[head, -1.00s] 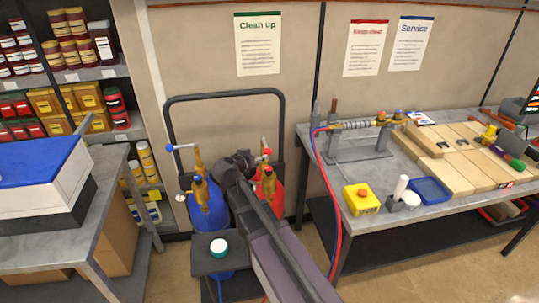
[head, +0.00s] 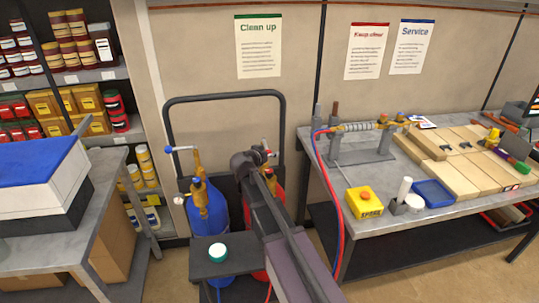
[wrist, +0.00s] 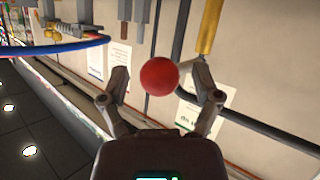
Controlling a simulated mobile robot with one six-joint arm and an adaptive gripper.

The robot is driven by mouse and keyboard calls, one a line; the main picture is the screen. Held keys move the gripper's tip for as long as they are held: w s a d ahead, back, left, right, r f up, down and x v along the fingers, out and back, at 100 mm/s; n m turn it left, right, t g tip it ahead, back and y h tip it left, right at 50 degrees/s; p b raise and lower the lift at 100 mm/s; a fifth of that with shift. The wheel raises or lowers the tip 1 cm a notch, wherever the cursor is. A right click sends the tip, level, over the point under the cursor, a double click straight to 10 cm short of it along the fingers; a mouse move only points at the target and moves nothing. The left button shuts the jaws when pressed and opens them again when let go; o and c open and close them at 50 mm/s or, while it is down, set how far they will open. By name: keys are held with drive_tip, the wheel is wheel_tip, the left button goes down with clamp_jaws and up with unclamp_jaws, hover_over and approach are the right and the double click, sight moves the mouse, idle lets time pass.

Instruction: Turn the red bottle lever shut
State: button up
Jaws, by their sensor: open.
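The red bottle (head: 278,180) stands on the cart, mostly hidden behind my arm in the head view. The red ball end of its lever (head: 268,152) shows just right of my gripper (head: 250,160). In the wrist view the red ball (wrist: 159,76) appears between the spread fingers of my gripper (wrist: 161,80), with a gap on each side. The fingers are open and hold nothing. The lever's rod is hard to make out. A brass valve part (wrist: 208,28) shows above the right finger.
The blue bottle (head: 205,215) with its brass valve and a blue-ended lever (head: 168,149) stands close at left. The cart's dark handle (head: 225,95) rises behind. The workbench (head: 365,235) is at right, with red and blue hoses (head: 325,185) hanging beside it.

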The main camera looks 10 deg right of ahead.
clamp_jaws()
drive_tip(key=shift+d, duration=0.15)
drive_tip(key=shift+a, duration=0.3)
drive_tip(key=shift+d, duration=0.15)
